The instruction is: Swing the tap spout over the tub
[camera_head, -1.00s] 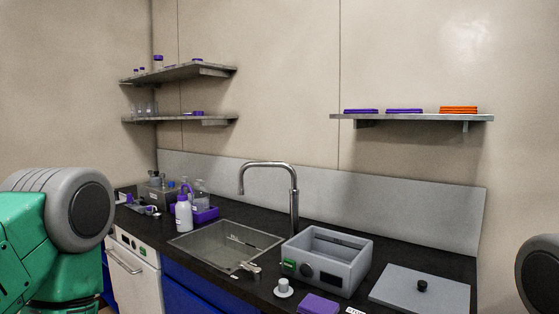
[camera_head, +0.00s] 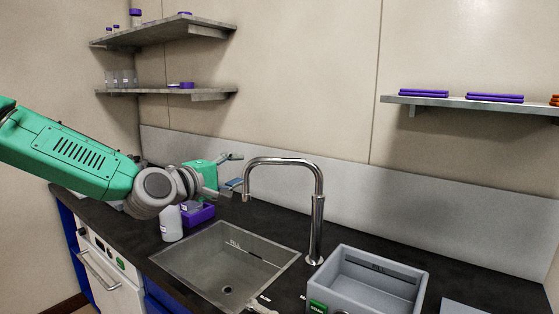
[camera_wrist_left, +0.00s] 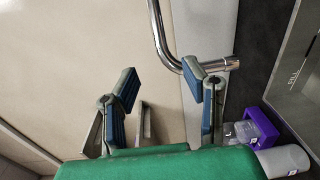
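The chrome tap (camera_head: 318,215) stands behind the sink. Its curved spout (camera_head: 275,161) arches left, with its outlet over the sink's back-left part. The grey tub (camera_head: 375,285) sits on the counter right of the sink, clear of the spout. My left gripper (camera_head: 236,171) is open, just left of the spout's outlet. In the left wrist view, my gripper (camera_wrist_left: 160,80) has its fingers spread with nothing between them. The spout (camera_wrist_left: 163,40) passes behind the right finger there; I cannot tell whether they touch.
The sink (camera_head: 190,262) lies in the dark counter. A white bottle (camera_head: 172,225) and a purple rack (camera_head: 200,216) stand below my left arm. Shelves (camera_head: 165,92) hang on the wall at left, and another shelf (camera_head: 450,102) at right.

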